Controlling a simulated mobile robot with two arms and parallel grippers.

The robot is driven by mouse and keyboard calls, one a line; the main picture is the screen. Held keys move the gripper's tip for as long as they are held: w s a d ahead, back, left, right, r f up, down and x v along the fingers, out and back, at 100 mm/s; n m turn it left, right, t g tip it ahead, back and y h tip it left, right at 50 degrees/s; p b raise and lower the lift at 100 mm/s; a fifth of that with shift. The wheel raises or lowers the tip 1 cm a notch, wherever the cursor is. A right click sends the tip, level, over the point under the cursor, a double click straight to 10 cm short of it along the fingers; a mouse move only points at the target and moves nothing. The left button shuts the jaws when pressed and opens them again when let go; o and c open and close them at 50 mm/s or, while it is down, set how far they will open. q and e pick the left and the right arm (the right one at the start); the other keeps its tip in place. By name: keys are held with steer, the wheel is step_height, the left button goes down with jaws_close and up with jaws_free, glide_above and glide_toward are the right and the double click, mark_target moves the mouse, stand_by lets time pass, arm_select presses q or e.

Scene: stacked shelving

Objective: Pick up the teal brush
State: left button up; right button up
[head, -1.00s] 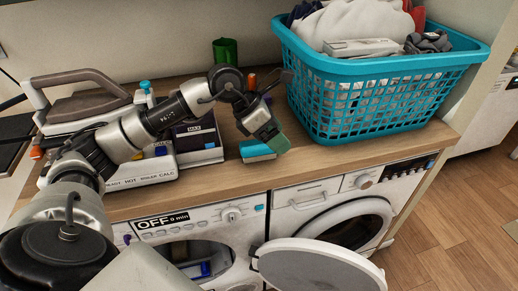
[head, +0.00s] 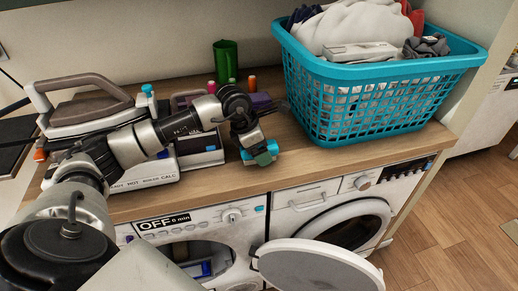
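The teal brush (head: 273,147) lies on the wooden counter near its front edge, above the gap between the two machines. My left gripper (head: 262,155) points down over the middle of the brush and hides much of it. Teal shows on both sides of the gripper. The fingers overlap the brush in the picture, but I cannot tell whether they are closed on it. My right gripper is not in view.
A teal laundry basket (head: 335,105) full of clothes stands right of the brush. A steam iron station (head: 85,110), a green cup (head: 225,62) and small spools are left and behind. Below are two front-loading machines, the right one with its door (head: 320,268) open.

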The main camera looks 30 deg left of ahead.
arm_select(q)
steer(key=shift+w+d+f, duration=0.15)
steer(key=shift+w+f, duration=0.05)
steer(key=shift+f, duration=0.4)
steer(key=c, duration=1)
steer(key=shift+r, duration=0.1)
steer(key=shift+r, duration=0.2)
steer(key=r, duration=0.2)
steer(key=r+b, duration=0.1)
steer(key=r, duration=0.1)
steer(key=shift+s+d, duration=0.2)
steer(key=shift+d, duration=0.05)
steer(key=s+d+r, duration=0.2)
steer(key=s+d+r+b, duration=0.1)
steer(key=s+d+r, duration=0.1)
steer(key=s+d, duration=0.1)
steer(key=s+d+r, duration=0.2)
steer(key=d, duration=0.1)
steer(key=shift+s+d+r, duration=0.15)
steer(key=shift+s+r, duration=0.05)
steer(key=shift+r, duration=0.1)
